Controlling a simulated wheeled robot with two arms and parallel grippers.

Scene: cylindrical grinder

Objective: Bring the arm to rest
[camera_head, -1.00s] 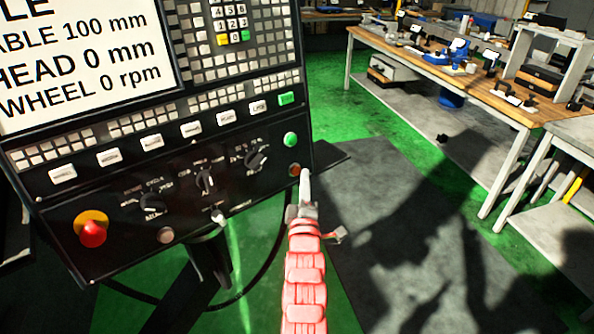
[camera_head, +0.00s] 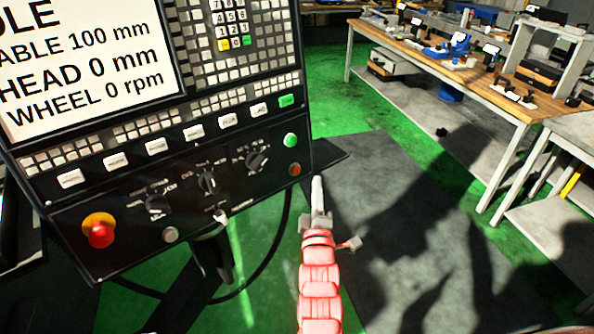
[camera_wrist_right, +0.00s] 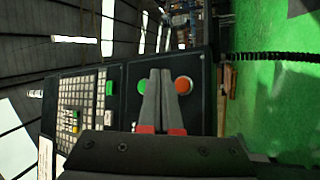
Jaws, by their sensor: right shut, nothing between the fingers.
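My right gripper (camera_head: 317,187) is shut and empty in the head view, at the end of my red arm, just below and right of the control panel's lower right corner. In the right wrist view its two grey fingers (camera_wrist_right: 158,98) lie together in front of the panel. The control panel (camera_head: 120,225) is black with a screen, keys, knobs and a red emergency button (camera_head: 100,232). A green button (camera_head: 290,140) and an orange button (camera_head: 295,169) sit at its right edge. They also show in the wrist view, on either side of the fingers. My left gripper is not in view.
A wooden workbench (camera_head: 420,62) with tools and small devices stands at the back right. A grey table (camera_head: 572,130) is at the right edge. A grey mat (camera_head: 385,215) with shadows and green floor lie open between the panel and the benches.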

